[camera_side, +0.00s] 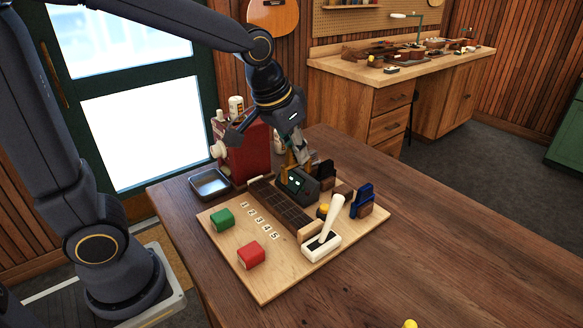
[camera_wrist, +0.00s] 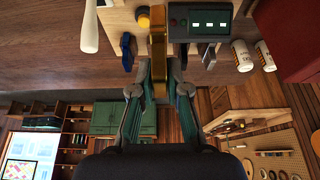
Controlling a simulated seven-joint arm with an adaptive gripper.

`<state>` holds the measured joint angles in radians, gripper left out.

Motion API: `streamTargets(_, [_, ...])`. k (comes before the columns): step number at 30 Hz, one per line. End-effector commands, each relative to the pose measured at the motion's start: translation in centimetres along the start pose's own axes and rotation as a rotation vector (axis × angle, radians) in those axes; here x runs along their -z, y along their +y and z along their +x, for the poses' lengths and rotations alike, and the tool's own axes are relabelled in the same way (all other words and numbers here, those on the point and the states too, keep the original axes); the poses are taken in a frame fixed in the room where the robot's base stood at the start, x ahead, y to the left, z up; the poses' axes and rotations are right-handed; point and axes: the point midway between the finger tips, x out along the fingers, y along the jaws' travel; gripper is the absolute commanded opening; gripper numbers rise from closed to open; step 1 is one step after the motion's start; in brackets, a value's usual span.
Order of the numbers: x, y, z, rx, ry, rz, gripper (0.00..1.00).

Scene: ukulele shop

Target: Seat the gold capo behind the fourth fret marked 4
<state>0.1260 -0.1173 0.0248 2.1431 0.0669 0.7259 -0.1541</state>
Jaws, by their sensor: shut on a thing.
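The gold capo (camera_wrist: 157,48) is upright between the fingers of my gripper (camera_wrist: 160,82) in the wrist view. In the side view my gripper (camera_side: 297,152) is shut on the gold capo (camera_side: 288,160), above the back of the wooden board, behind the dark tuner box (camera_side: 298,185). The dark fretboard (camera_side: 282,208) lies on the board, apart from the capo. A row of number labels (camera_side: 260,221), 1 to 5, runs along its near side; the 4 is second from the right end. The capo's lower end is partly hidden by the tuner box.
A blue capo (camera_side: 362,200) and a black capo (camera_side: 325,172) stand at the board's back right. A white lever (camera_side: 332,218) and yellow button (camera_side: 322,210) are near the fretboard's right end. Green (camera_side: 222,220) and red (camera_side: 250,255) blocks sit in front. A metal tray (camera_side: 210,184) is left.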

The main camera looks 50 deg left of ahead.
Motion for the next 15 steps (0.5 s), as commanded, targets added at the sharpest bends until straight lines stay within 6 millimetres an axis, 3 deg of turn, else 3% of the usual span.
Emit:
streamTargets(6, [-2.7, -2.0, 3.6, -0.004, -0.005, 0.006, 0.00])
streamTargets(15, [-3.8, -2.2, 6.1, -0.005, -0.002, 0.011, 0.00])
